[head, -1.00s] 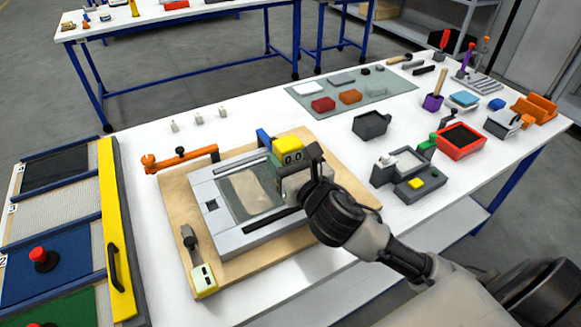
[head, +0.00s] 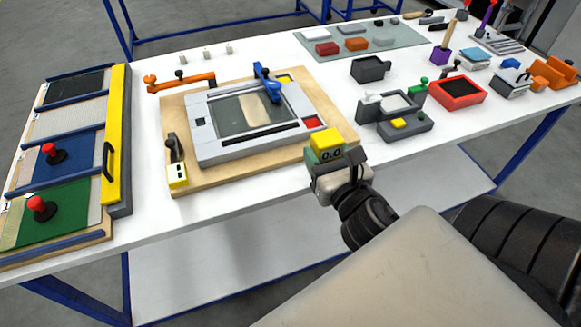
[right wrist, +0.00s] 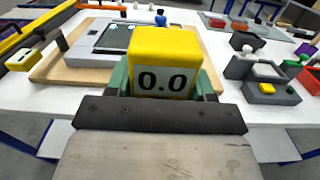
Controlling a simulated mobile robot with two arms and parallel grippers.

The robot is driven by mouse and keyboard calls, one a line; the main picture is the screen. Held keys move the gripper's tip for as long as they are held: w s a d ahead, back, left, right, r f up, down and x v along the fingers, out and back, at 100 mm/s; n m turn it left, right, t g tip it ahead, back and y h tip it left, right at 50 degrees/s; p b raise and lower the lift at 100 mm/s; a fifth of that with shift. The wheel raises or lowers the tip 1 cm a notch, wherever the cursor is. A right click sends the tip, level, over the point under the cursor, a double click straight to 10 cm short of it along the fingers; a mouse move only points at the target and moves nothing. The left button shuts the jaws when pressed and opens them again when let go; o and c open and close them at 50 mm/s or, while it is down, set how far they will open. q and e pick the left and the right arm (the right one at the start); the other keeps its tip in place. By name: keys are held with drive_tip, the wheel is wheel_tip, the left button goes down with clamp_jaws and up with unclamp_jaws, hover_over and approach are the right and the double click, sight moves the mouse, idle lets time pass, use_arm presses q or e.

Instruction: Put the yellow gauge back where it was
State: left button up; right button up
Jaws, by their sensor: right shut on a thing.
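The yellow gauge (head: 325,145) is a small block with a yellow top and a white face. It sits in my right gripper (head: 335,166), which is shut on it near the front edge of the table, off the wooden board. In the right wrist view the gauge (right wrist: 163,64) reads "0.0" and stands upright between the jaws (right wrist: 162,88). The grey frame fixture (head: 245,150) lies on the wooden board (head: 212,176) behind and left of the gripper. A yellow square and a red square show on its right corners. My left gripper is not in view.
A grey device with a yellow button (head: 398,124) and a red bin (head: 457,90) stand to the right. A yellow-edged rack with a black handle (head: 112,140) is at left. A second yellow-white block (head: 177,176) sits at the board's front left corner. White table is clear in front.

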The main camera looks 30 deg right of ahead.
use_arm(q)
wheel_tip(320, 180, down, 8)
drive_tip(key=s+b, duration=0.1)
drive_tip(key=b, duration=0.5)
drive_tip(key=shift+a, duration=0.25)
use_arm(e)
drive_tip(key=shift+w+a+f, duration=0.3)
drive_tip(key=shift+w+f, duration=1.25)
drive_tip(key=shift+f, duration=0.05)
drive_tip(key=shift+w+a+f, duration=0.25)
drive_tip(key=shift+w+f, duration=1.25)
drive_tip(key=shift+f, duration=0.1)
drive_tip(key=shift+w+a+f, duration=0.3)
drive_tip(key=shift+w+f, duration=1.25)
drive_tip(key=shift+f, duration=0.05)
drive_tip(key=shift+f, duration=0.2)
drive_tip(key=o, duration=1.1)
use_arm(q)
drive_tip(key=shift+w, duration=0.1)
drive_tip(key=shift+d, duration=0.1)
